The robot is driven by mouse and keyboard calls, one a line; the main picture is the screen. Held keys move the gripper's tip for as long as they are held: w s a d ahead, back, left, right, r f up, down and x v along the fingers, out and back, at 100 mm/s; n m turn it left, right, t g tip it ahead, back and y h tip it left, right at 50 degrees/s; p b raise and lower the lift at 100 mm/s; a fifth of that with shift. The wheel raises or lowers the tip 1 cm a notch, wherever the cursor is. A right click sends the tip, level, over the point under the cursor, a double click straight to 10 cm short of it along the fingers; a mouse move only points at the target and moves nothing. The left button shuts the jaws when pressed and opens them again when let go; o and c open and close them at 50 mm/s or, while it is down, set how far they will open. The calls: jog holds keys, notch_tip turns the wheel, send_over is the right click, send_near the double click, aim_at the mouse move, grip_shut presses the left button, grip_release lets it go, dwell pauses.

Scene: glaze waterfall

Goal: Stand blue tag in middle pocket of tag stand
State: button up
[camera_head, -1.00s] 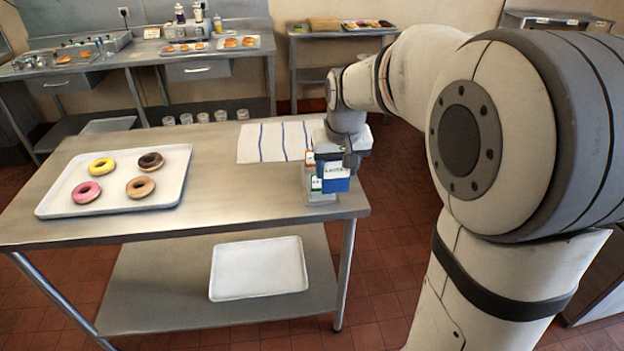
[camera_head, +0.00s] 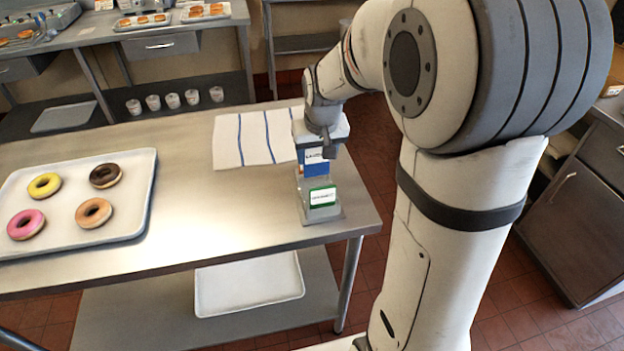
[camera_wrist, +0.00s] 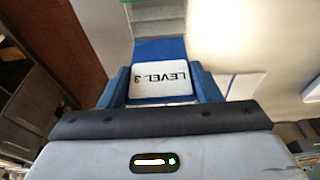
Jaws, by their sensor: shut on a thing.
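The blue tag (camera_head: 317,169) has a white label and is held upright by my gripper (camera_head: 322,151). In the wrist view the blue tag (camera_wrist: 163,80) reads "LEVEL 3" upside down, between the blue fingers. The tag stand (camera_head: 334,214) is a pale block at the table's right front corner. A green tag (camera_head: 322,196) with a white label stands in its front. The blue tag is behind and above the green tag in the picture. I cannot tell whether its lower edge is inside a pocket. My gripper hides the rear of the stand.
A striped cloth (camera_head: 228,140) lies left of the gripper. A white tray (camera_head: 140,215) with several donuts is at the left of the steel table (camera_head: 230,215). The table between tray and stand is clear. The right table edge is close to the stand.

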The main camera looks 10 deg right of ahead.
aim_at(317, 173)
jog(key=x, duration=0.3)
jog(key=shift+s+f, duration=0.4)
jog(key=shift+f, duration=1.6)
jog(key=shift+f, duration=0.1)
jog(key=shift+f, duration=0.15)
jog(key=o, duration=1.2)
